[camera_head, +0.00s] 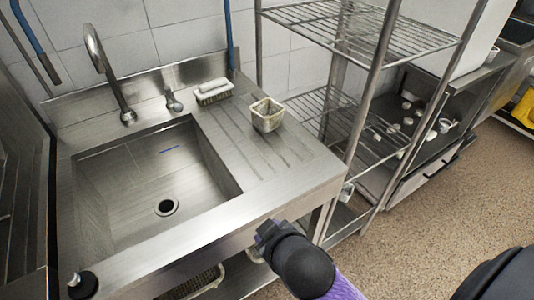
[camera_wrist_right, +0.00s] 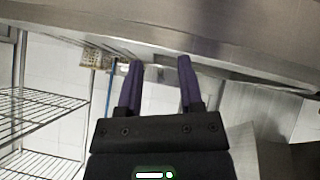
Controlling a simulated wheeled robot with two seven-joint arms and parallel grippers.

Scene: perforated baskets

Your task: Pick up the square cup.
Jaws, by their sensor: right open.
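The square cup (camera_head: 267,117) is a small, beige, perforated open-topped container. It stands upright on the ribbed drainboard right of the sink basin. My right gripper (camera_head: 265,235) is at the counter's front edge, apart from the cup and nearer the camera. In the right wrist view, the gripper (camera_wrist_right: 160,68) has its two purple fingers spread with nothing between them. That view looks upside down; a beige perforated thing at the counter (camera_wrist_right: 92,55), left of the fingers, appears to be the cup. My left gripper is not seen.
A basket with a white item (camera_head: 213,92) stands behind the basin, left of the cup. The faucet (camera_head: 100,75) is farther left. A wire shelf rack (camera_head: 370,60) rises right of the drainboard. The drainboard around and in front of the cup is clear.

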